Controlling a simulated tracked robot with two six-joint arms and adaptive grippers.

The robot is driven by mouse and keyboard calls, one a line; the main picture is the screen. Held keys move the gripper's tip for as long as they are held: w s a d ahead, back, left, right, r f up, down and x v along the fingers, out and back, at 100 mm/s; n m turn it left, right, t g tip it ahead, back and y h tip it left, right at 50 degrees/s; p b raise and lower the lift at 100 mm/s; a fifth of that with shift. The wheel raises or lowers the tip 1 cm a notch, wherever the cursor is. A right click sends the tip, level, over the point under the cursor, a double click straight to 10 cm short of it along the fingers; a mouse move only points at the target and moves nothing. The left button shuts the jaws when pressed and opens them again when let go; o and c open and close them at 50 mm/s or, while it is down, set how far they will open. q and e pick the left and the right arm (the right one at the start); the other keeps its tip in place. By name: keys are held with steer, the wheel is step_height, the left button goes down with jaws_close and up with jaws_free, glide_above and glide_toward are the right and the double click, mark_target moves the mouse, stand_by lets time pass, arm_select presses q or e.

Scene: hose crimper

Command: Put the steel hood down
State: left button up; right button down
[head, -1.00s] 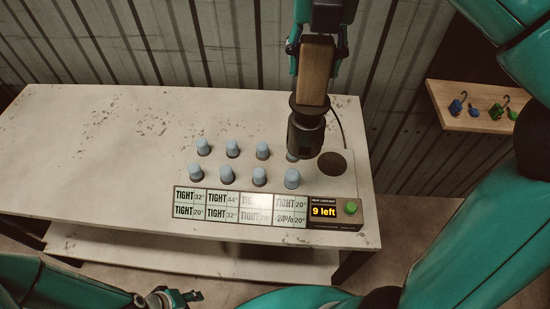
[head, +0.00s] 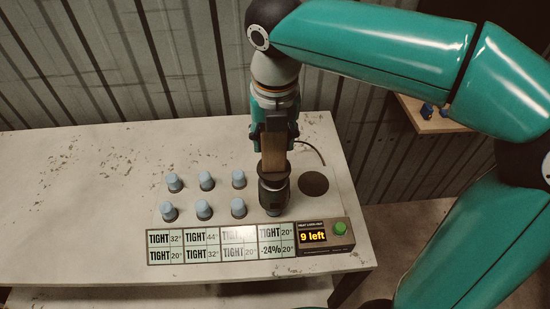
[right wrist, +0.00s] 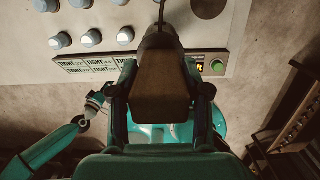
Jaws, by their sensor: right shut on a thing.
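The steel hood (head: 273,196) is a dark upright cylinder with a dark collar under a wooden handle. My right gripper (head: 274,128) is shut on that handle from above. The hood stands at the right end of the front row of blue-grey caps (head: 203,209), with a pale bit showing at its lower end; I cannot tell if it touches the board. In the right wrist view the handle (right wrist: 161,95) fills the space between the fingers. My left gripper (right wrist: 97,100) shows small at the left there, its jaws unclear.
A round dark spot (head: 314,183) lies on the board right of the hood. The label panel (head: 222,243) and a "9 left" display (head: 312,237) with a green button (head: 340,228) line the front. A wall shelf (head: 432,118) is at the right. The table (head: 60,200) is bare at left.

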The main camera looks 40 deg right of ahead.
mark_target(274, 158)
steer(key=shift+f+b, duration=0.3)
steer(key=shift+f, duration=2.3)
steer(key=c, duration=0.5)
jaws_free()
steer(key=shift+c, duration=0.2)
steer(key=shift+r, duration=0.2)
steer(key=r, duration=0.4)
steer(key=s+r+p, duration=0.1)
steer(key=r, duration=0.2)
steer(key=a+r+p, duration=0.1)
steer(key=r, duration=0.3)
steer(key=shift+s+r, duration=0.3)
steer(key=shift+r, duration=0.05)
